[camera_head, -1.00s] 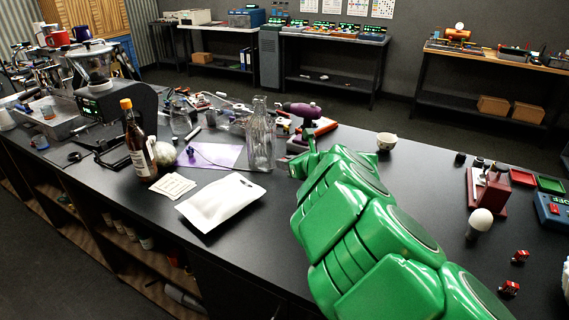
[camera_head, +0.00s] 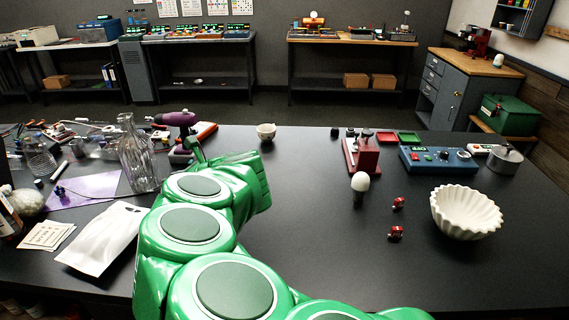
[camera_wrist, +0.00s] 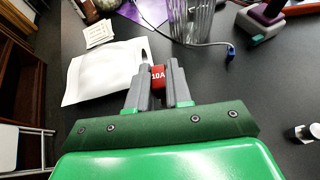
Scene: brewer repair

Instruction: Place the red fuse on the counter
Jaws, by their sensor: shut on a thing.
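The red fuse (camera_wrist: 158,77), marked 10A, is between the two grey fingers of my gripper (camera_wrist: 157,68) in the wrist view. My gripper is shut on it. The black counter (camera_head: 300,205) spans the head view, and its bare top also shows in the wrist view (camera_wrist: 245,85). The fuse's height above the counter is hard to tell. In the head view my green arm reaches over the counter, and the held fuse cannot be made out there.
A white pouch (camera_head: 100,238), a glass bottle (camera_head: 137,155) and a purple drill (camera_head: 175,119) are near my arm. A white fluted bowl (camera_head: 466,212), a bulb (camera_head: 360,183) and a blue control box (camera_head: 438,160) stand to the right. The counter's middle is clear.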

